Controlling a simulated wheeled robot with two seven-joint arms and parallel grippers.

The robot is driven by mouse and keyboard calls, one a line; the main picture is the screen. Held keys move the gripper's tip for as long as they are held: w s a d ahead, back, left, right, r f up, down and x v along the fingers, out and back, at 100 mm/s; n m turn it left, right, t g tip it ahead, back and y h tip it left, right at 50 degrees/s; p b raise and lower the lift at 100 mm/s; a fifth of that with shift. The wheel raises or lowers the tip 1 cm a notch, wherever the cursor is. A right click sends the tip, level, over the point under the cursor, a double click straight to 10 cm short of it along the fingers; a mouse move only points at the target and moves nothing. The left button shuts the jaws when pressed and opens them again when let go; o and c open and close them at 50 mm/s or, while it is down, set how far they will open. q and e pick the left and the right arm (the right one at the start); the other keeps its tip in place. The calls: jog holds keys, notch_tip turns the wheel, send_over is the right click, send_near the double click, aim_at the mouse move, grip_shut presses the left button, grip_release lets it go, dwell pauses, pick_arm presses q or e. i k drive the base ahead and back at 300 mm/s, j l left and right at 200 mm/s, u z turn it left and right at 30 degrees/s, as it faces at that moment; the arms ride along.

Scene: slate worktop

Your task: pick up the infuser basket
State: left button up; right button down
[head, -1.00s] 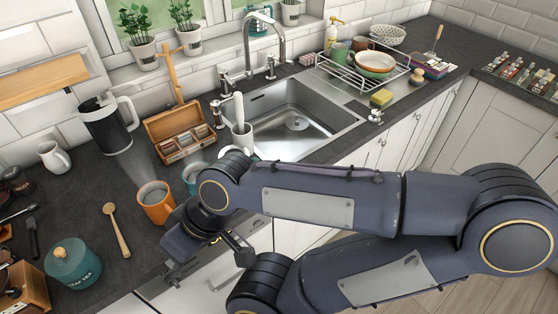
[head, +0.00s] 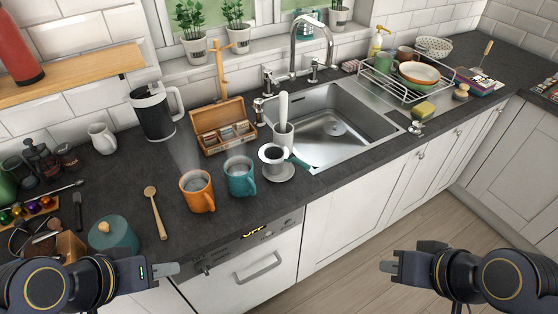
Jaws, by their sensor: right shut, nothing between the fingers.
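The infuser basket (head: 272,153) appears to be the small cup with a pale rim, dark inside and a dark teal handle to its right. It sits on a small round grey dish (head: 277,173) at the sink's front left corner, right of the teal mug (head: 240,176). My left gripper (head: 166,270) is low at the left, in front of the counter edge, well away from the basket. It is seen edge-on, so its opening cannot be told. My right gripper (head: 391,267) is shut and empty, low at the right over the floor, far from the basket.
An orange mug (head: 197,191) stands left of the teal mug. Behind the basket are a white holder (head: 283,135) with a pale handle and the sink (head: 338,125). A wooden box (head: 222,126), wooden spoon (head: 155,212) and teal canister (head: 113,236) are further left.

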aim_at(273, 155)
jog(key=i+l+u, duration=0.6)
jog(key=l+u, duration=0.3)
